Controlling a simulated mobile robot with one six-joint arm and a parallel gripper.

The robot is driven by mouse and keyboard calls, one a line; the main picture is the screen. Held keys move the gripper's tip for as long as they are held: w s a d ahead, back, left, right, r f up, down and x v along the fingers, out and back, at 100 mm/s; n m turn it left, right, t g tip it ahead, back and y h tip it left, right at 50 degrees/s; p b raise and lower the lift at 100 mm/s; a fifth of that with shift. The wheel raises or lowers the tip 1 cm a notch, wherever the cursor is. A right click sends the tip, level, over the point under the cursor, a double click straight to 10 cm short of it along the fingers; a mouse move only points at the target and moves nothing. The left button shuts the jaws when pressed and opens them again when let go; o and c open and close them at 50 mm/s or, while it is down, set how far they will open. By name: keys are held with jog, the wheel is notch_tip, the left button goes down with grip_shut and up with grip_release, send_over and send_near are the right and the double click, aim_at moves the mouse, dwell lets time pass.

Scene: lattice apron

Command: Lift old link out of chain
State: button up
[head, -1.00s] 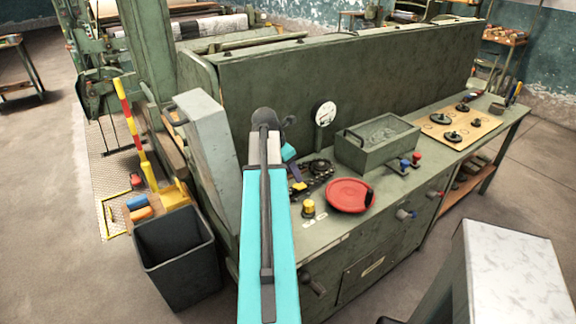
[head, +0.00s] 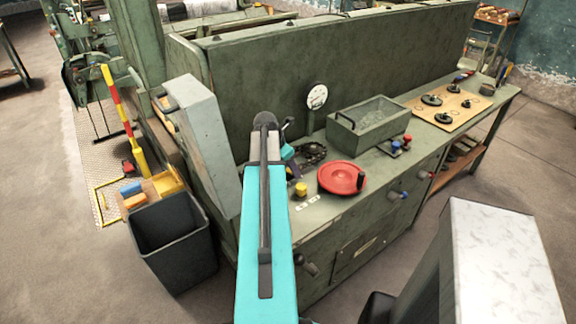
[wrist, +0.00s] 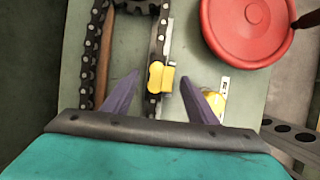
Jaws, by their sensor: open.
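In the wrist view a dark roller chain (wrist: 155,60) runs in two strands from a toothed sprocket (wrist: 135,5) at the top edge. In the head view the chain (head: 312,152) lies on the green bench, partly hidden by my arm.
A red round handwheel (head: 341,178) and a yellow knob (head: 301,189) stand close to the chain. A green bin (head: 362,150) and a pegboard with black discs (head: 440,120) are farther right. A dark waste bin (head: 172,245) stands on the floor at left.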

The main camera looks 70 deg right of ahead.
jog(key=c, duration=1.2)
jog(key=shift+r+p, duration=2)
jog(key=shift+r, duration=0.5)
